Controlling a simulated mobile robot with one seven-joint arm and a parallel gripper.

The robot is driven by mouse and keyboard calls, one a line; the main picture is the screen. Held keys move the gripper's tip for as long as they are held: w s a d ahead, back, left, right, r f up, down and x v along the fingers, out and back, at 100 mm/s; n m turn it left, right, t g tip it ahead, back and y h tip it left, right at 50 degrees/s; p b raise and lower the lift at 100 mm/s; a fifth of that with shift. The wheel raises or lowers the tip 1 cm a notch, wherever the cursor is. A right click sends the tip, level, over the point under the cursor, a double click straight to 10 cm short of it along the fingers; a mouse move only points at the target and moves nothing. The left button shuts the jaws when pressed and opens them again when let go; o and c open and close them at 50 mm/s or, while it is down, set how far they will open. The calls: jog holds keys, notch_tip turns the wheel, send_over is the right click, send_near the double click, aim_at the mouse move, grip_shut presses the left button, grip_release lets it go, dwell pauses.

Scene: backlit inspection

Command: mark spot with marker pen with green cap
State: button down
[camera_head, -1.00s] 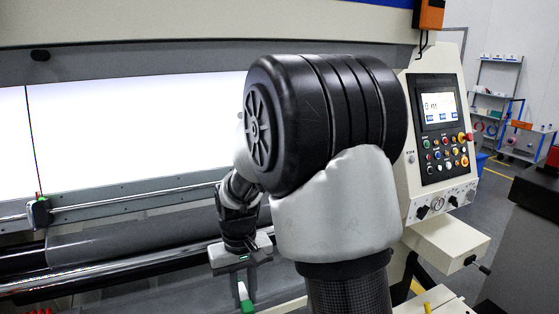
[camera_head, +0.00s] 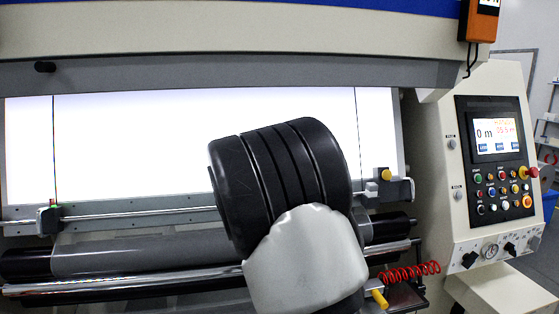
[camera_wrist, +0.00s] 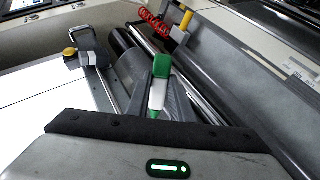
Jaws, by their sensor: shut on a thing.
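The marker pen (camera_wrist: 158,92) has a white body and a green cap and shows in the middle of the wrist view. My gripper (camera_wrist: 160,98) is shut on it, with the capped end pointing away from the wrist. In the head view my arm hides the gripper and the pen. The bright backlit panel (camera_head: 130,140) spans the machine in the head view and lies at the left of the wrist view. I cannot make out a spot on it.
The control panel (camera_head: 492,160) with screen and buttons stands at the right. A metal rail (camera_head: 130,221) and rollers (camera_head: 140,256) run below the lit panel. A red coiled hose (camera_head: 410,271) and a yellow handle (camera_head: 379,299) are low at right.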

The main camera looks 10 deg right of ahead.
jog(key=w+a+r+n+t+h+b, duration=0.1)
jog(key=w+a+r+t+h, duration=0.25)
jog(key=r, duration=0.75)
jog(key=w+a+r+n+t+h, duration=0.1)
jog(key=w+a+r+t+h, duration=0.3)
jog(key=r, duration=0.8)
jog(key=w+f+g+y+p, duration=0.1)
jog(key=w+f+g+p, duration=0.1)
jog(key=w+p, duration=0.3)
jog(key=shift+w+d+f, duration=0.2)
jog(key=shift+w+d, duration=0.2)
jog(key=shift+w, duration=0.45)
jog(key=shift+w+f+p, duration=0.15)
jog(key=shift+w+p, duration=0.3)
jog(key=shift+w, duration=0.1)
